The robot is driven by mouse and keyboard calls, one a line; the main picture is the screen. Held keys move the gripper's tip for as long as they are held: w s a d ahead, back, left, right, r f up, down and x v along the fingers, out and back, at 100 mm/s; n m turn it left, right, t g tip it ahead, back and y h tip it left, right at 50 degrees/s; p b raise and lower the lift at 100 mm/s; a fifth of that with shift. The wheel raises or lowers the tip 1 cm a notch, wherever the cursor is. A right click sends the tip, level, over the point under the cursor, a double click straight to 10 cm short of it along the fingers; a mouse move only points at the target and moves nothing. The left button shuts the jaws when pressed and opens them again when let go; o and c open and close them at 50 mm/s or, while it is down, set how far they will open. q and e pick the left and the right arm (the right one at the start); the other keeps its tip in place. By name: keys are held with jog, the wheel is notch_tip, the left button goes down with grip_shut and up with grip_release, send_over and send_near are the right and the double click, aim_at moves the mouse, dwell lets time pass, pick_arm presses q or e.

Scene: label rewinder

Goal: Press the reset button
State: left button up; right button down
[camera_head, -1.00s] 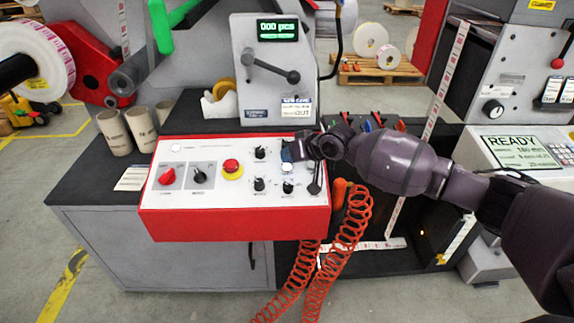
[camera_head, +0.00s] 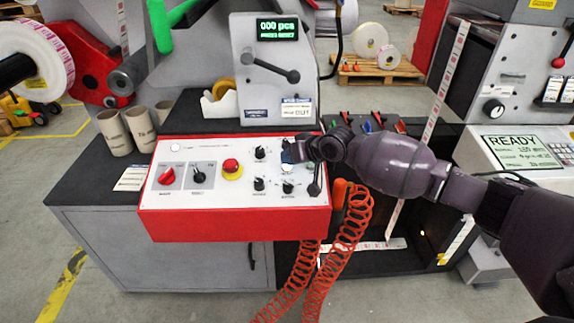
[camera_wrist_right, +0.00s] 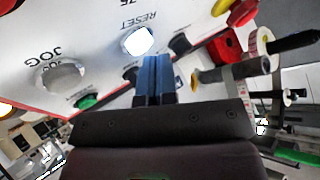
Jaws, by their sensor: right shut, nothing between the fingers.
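The reset button (camera_wrist_right: 137,41) is a round, bright white button in a pale ring, with RESET printed beside it in the right wrist view. In the head view it is a small white spot (camera_head: 287,168) on the red-edged control panel (camera_head: 215,212), just below my fingertips. My right gripper (camera_head: 288,153) is shut and empty, coming in from the right over the panel. Its blue fingertips (camera_wrist_right: 154,64) appear close beside the button's edge in the wrist view; I cannot tell whether they touch it. My left gripper is not in view.
The JOG button (camera_wrist_right: 62,76) and a green button (camera_wrist_right: 87,102) sit near reset. Black knobs (camera_head: 259,184) and a red emergency stop (camera_head: 231,166) share the panel. The counter display (camera_head: 277,29) stands behind. An orange coiled hose (camera_head: 312,275) hangs in front.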

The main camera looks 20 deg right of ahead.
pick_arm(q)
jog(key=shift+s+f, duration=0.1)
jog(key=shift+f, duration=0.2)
pick_arm(e)
jog(key=shift+w+f, duration=0.1)
jog(key=shift+f, duration=0.35)
dwell(0.6)
jog(key=shift+r+p, duration=0.3)
jog(key=shift+r, duration=0.4)
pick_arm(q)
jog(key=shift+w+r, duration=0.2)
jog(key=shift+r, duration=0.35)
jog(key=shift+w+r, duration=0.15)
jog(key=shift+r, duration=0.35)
pick_arm(e)
jog(key=shift+s+r, duration=0.15)
jog(key=shift+s, duration=0.1)
